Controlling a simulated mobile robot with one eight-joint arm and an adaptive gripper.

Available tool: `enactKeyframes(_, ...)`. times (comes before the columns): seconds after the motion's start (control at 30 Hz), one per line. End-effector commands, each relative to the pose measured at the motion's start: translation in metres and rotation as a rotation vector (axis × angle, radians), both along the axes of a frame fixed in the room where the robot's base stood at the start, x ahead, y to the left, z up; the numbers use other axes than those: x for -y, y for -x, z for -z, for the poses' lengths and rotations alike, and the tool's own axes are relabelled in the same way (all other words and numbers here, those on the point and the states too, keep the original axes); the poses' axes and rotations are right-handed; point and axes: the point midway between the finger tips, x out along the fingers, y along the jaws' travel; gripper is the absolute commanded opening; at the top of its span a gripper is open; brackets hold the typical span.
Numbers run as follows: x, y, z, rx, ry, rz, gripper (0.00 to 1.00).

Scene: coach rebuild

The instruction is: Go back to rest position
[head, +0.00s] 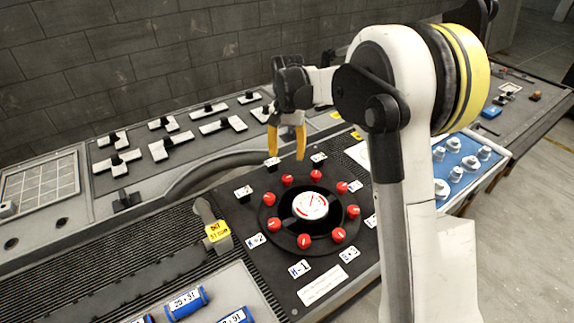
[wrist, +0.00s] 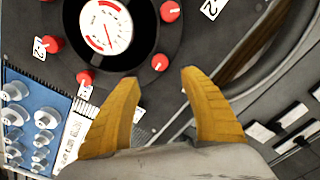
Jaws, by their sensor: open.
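My gripper (head: 286,140) hangs from my white arm above the far side of the round dial panel in the head view. Its two yellow fingers point down and stand apart, with nothing between them. In the wrist view my gripper (wrist: 160,88) is open and empty, with the dark console surface below the fingertips. The white gauge (head: 310,205) with red markings sits at the centre of a black disc, ringed by several red knobs (head: 274,224). The gauge also shows in the wrist view (wrist: 104,27).
White labels such as H-1 (head: 299,269) surround the dial. A lever with a yellow tag (head: 217,231) stands left of it. Blue cylinders (head: 186,303) lie at the front left. A blue panel with several grey knobs (head: 453,145) is at right. Black-handled switches (head: 119,163) line the back.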

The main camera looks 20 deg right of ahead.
Motion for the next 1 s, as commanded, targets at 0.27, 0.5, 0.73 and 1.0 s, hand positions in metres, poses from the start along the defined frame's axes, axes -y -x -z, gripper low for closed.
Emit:
enactKeyframes(0.27,0.0,0.0,-0.011,0.0,0.0,0.0,0.52)
enactKeyframes(0.5,0.0,0.0,-0.011,0.0,0.0,0.0,0.52)
enactKeyframes(0.73,0.0,0.017,-0.031,0.035,0.0,-0.027,0.52)
enactKeyframes(1.0,0.0,0.101,-0.098,0.21,0.017,-0.164,0.52)
